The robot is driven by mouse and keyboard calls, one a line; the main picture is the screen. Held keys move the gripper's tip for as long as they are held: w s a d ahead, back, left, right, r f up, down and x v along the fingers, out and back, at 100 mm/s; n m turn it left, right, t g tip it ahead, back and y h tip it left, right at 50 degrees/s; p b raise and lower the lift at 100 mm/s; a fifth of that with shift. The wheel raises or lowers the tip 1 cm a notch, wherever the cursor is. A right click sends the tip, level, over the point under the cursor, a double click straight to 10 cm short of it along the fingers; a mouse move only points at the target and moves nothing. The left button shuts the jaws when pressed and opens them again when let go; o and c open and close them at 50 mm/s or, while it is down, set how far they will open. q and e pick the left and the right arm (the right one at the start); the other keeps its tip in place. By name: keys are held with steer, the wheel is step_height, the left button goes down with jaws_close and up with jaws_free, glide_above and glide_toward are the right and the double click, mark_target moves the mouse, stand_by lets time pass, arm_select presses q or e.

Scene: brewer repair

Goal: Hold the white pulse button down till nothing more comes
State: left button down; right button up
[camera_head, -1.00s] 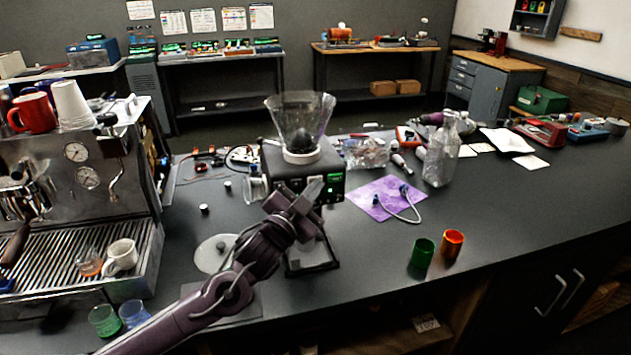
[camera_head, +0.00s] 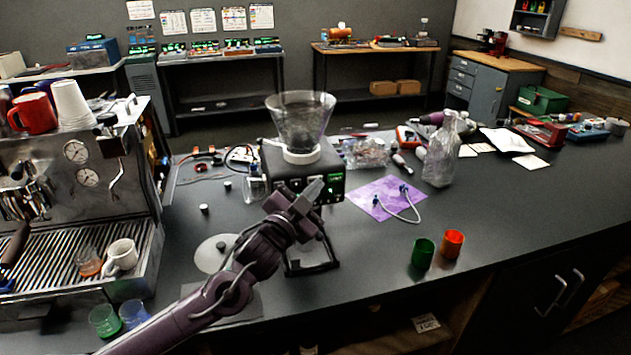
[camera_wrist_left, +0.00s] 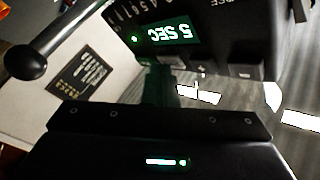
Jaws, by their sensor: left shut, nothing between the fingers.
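The grinder (camera_head: 283,180) stands on the dark counter, with a clear funnel hopper (camera_head: 300,112) on top. My left gripper (camera_head: 317,188) is shut and empty, its tips close in front of the grinder's front panel. In the left wrist view, the fingers (camera_wrist_left: 165,88) reach toward the panel (camera_wrist_left: 225,50), just below a green display (camera_wrist_left: 165,38) reading "5 SEC" upside down. I cannot tell whether the tips touch a button. I cannot make out the white pulse button; part of the panel is hidden or cut off. My right gripper is not in view.
The espresso machine (camera_head: 90,190) stands at the left. The counter's right front is clear.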

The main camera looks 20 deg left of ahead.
arm_select(q)
steer(key=shift+s+d, duration=0.4)
steer(key=shift+s, duration=0.25)
steer(key=shift+s+d, duration=0.75)
steer(key=shift+s, duration=0.3)
steer(key=shift+s+d, duration=0.7)
steer(key=shift+s, duration=0.3)
steer(key=shift+f, duration=0.1)
